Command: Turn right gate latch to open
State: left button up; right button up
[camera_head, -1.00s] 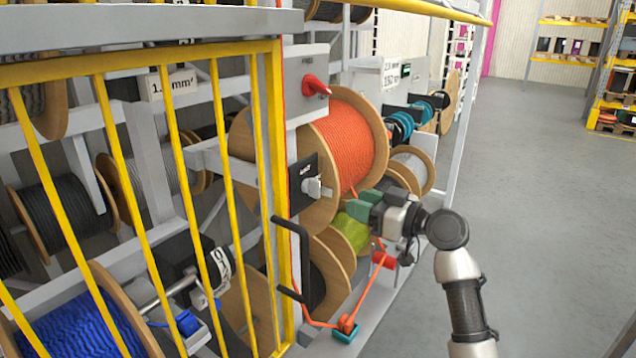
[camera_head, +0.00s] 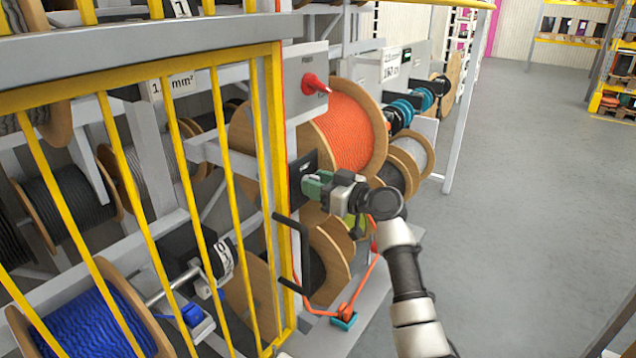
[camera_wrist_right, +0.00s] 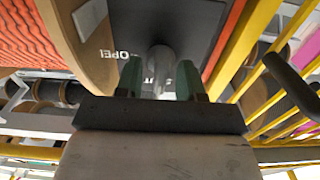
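The gate latch is a black plate (camera_head: 296,172) with a grey knob, beside the yellow gate post. In the right wrist view the knob (camera_wrist_right: 160,62) shows in front of the dark plate (camera_wrist_right: 190,22), which carries white lettering, partly "OPE". My right gripper (camera_head: 308,186) is at the plate, and its green fingers cover the knob in the head view. In the wrist view the right gripper (camera_wrist_right: 160,82) has its fingers apart, with the knob between or just beyond the tips. I cannot tell whether they touch it. My left gripper is not in view.
The yellow barred gate (camera_head: 205,190) fills the left, with a black handle (camera_head: 303,262) below the latch. A red switch (camera_head: 316,84) sits on a grey box above. An orange cable reel (camera_head: 350,130) is close behind my gripper. Open grey floor (camera_head: 520,200) lies to the right.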

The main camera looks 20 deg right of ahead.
jog(key=shift+c, duration=0.4)
jog(key=c, duration=0.5)
